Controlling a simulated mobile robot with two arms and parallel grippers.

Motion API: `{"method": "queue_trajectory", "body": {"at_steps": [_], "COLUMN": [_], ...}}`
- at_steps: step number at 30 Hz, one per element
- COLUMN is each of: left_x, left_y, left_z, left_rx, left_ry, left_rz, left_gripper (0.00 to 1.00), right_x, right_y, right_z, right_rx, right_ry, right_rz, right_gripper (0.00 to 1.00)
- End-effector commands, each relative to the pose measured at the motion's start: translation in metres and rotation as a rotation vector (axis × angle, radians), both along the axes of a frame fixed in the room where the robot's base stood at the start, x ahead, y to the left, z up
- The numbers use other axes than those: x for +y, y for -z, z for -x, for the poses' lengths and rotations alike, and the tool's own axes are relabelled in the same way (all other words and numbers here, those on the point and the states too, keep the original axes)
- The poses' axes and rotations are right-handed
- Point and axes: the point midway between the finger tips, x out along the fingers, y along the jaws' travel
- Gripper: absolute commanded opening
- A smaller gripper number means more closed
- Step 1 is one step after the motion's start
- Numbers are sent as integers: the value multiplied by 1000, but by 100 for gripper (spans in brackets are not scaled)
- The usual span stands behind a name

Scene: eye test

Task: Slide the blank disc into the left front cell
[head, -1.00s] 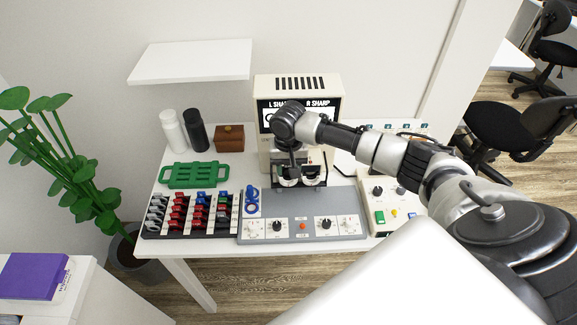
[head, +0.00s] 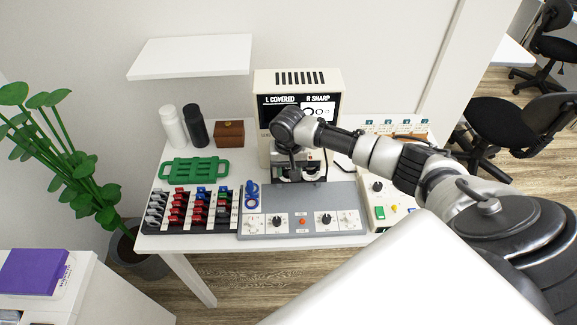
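A cream eye-test machine (head: 263,150) stands at the back middle of the table. Its screen (head: 292,102) reads "L COVERED" and "R SHARP", with ring shapes under the right half. My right arm reaches in from the right, and my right gripper (head: 285,168) points down at the front of the machine, over its lens cells. The wrist and gripper hide much of the cells, so I cannot make out the left front cell or the blank disc. The fingers are too small and hidden to tell open from shut. My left gripper is not in view.
A black rack (head: 172,228) of grey, red, blue and dark-handled pieces stands front left. A green tray (head: 166,171), a brown box (head: 229,134) and two bottles are behind it. A grey dial panel (head: 302,235) lies in front; a cream button box (head: 399,208) is right.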

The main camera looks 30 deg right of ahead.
Motion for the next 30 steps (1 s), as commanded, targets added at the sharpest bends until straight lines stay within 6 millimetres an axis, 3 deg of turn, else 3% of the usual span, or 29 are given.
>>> {"method": "queue_trajectory", "body": {"at_steps": [1,6,16,30], "left_x": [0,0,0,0], "left_y": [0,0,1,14], "left_z": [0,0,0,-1], "left_rx": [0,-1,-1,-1], "left_ry": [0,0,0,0], "left_rz": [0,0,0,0], "left_gripper": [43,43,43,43], "right_x": [0,0,0,0], "right_y": [0,0,-5,-89], "right_z": [0,0,0,0], "right_rx": [0,0,-1,-2], "right_ry": [0,0,0,0], "right_rz": [0,0,-1,0], "right_gripper": [45,68,68,68]}}
